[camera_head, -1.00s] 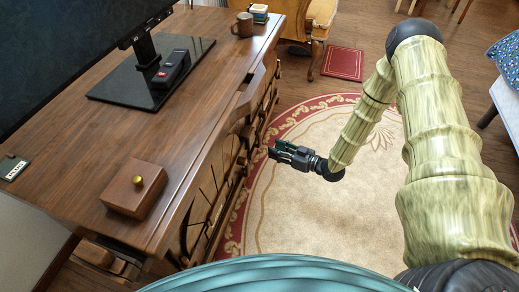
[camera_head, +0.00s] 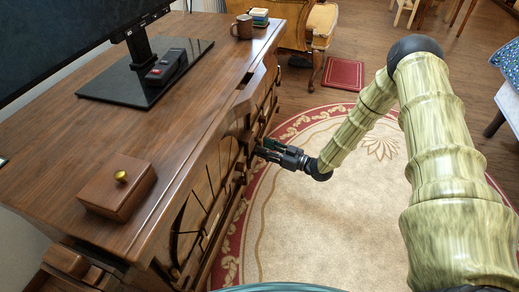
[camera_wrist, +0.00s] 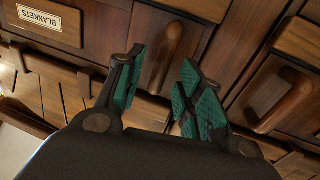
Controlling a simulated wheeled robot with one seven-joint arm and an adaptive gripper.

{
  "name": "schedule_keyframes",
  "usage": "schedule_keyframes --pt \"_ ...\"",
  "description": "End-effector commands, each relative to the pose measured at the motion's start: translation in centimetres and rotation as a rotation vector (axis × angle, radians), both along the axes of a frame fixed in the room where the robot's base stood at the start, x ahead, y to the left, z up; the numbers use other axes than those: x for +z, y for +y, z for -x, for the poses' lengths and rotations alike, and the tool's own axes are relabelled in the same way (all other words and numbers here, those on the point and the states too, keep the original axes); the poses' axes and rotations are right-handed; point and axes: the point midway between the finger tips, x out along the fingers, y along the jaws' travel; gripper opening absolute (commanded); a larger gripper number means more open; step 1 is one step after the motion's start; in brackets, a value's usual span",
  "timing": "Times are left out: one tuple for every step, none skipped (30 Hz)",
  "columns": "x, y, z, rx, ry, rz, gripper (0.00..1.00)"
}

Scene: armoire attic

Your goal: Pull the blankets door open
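The blankets label (camera_wrist: 49,22) is a cream plate reading "BLANKETS" on the dark wooden cabinet front, at the upper left of the wrist view. An upright wooden bar handle (camera_wrist: 168,55) stands to its right. My gripper (camera_wrist: 168,78) is open, its green-padded fingers apart on either side of this handle in the picture. I cannot tell whether the pads touch it. In the head view my gripper (camera_head: 262,150) reaches the front of the wooden cabinet (camera_head: 60,125). The door under the handle looks closed; its outline is partly hidden by the fingers.
Another wooden handle (camera_wrist: 283,100) is to the right in the wrist view. On the cabinet top are a small box with a brass knob (camera_head: 118,185), a screen stand (camera_head: 120,85) and a mug (camera_head: 243,27). The rug (camera_head: 310,220) in front is clear.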

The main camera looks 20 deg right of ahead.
Motion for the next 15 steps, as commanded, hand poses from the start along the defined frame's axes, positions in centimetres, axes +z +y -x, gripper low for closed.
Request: schedule_keyframes --pt "-0.3 0.5 -0.5 0.001 -0.001 -0.001 0.37" --pt "-0.2 0.8 -0.7 0.001 -0.001 -0.001 0.37" --pt "-0.2 1.1 -1.0 0.002 0.0 0.0 0.37" --pt "-0.2 1.3 -1.2 0.002 0.0 0.0 0.37" --pt "-0.2 1.4 -1.4 0.002 0.0 0.0 0.37" --pt "-0.1 1.6 -1.6 0.001 0.0 0.0 0.37" --pt "-0.1 1.7 -1.7 0.001 0.0 0.0 0.37" --pt "-0.1 1.8 -1.8 0.001 0.0 0.0 0.37" --pt "0.0 1.9 -1.9 0.001 0.0 0.0 0.37" --pt "0.0 2.0 -2.0 0.001 0.0 0.0 0.37" --pt "0.0 2.0 -2.0 0.001 0.0 0.0 0.37" --pt "0.0 2.1 -2.0 0.001 0.001 0.0 0.37" --pt "0.0 2.1 -2.1 0.001 0.001 0.0 0.37" --pt "0.0 2.1 -2.1 0.001 0.001 0.001 0.37" --pt "0.0 2.1 -2.1 0.0 0.001 0.0 0.37"
